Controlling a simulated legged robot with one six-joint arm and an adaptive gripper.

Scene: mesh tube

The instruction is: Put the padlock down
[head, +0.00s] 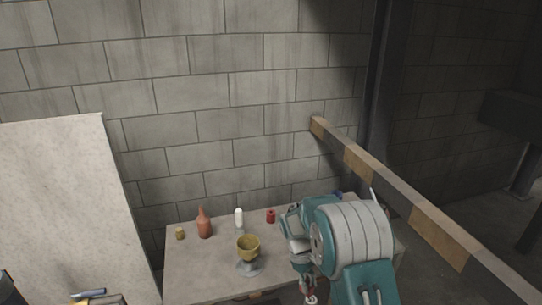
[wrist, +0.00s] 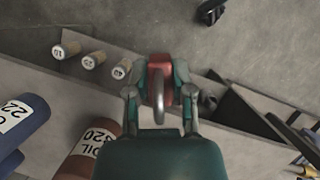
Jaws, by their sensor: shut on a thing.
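The padlock has a red body (wrist: 160,69) and a grey shackle; in the wrist view it is at the middle, between the two fingers. My gripper (wrist: 159,78) is shut on the padlock's body, and the shackle points toward the camera. In the head view my gripper (head: 308,287) hangs low at the bottom edge, at the front right of the table, and the padlock there is small and mostly hidden. I cannot tell whether the padlock touches anything below it.
The table (head: 200,270) carries a yellow goblet (head: 248,247), a brown bottle (head: 204,224), a white bottle (head: 239,217) and a red can (head: 271,216). In the wrist view, labelled cylinders (wrist: 93,60), a brown oil container (wrist: 88,150) and blue rolls (wrist: 20,125) lie left. Dark angled pieces (wrist: 250,115) lie right.

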